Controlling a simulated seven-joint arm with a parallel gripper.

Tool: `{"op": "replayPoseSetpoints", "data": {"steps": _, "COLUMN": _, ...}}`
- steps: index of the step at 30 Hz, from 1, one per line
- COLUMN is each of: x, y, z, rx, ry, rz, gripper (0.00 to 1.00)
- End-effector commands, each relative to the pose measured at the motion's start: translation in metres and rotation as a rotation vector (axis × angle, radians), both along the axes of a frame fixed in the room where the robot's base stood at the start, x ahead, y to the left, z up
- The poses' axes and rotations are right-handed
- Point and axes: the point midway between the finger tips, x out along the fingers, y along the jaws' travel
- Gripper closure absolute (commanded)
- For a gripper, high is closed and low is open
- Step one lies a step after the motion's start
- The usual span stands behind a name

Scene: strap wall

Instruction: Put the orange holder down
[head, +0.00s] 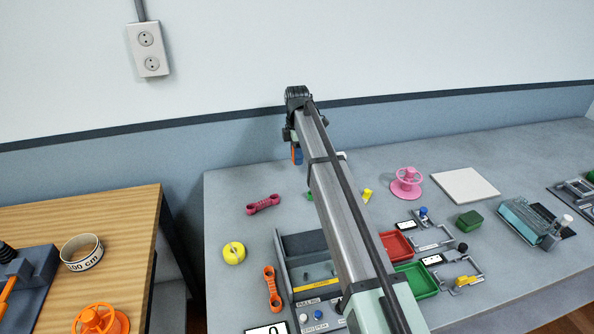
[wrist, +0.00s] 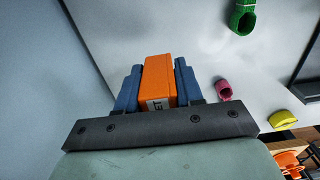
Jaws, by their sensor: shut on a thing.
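The orange holder (wrist: 158,80) is a block-like piece with a white label bearing dark letters, partly cut off from sight. My gripper (wrist: 157,88) is shut on it, with one blue finger on each side. In the head view my gripper (head: 297,155) is small and mostly hidden behind my arm, near the back edge of the grey table (head: 225,190). A sliver of the orange holder (head: 293,153) shows there beside a blue finger. It appears raised above the table; its exact height cannot be told.
A pink-red link (head: 263,204), yellow roll (head: 233,253) and orange link (head: 272,289) lie left of a grey tray (head: 283,270). Red (head: 397,245) and green (head: 417,280) trays and a pink spool (head: 406,183) are right of my arm.

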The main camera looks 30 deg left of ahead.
Motion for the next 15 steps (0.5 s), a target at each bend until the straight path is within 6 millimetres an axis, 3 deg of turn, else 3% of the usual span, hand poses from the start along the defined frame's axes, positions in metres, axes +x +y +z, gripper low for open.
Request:
{"op": "replayPoseSetpoints", "data": {"steps": 3, "x": 0.0, "y": 0.0, "z": -0.018, "rx": 0.0, "ry": 0.0, "rz": -0.001, "gripper": 0.98}}
{"op": "replayPoseSetpoints", "data": {"steps": 15, "x": 0.0, "y": 0.0, "z": -0.056, "rx": -0.001, "ry": 0.001, "rz": -0.001, "gripper": 0.98}}
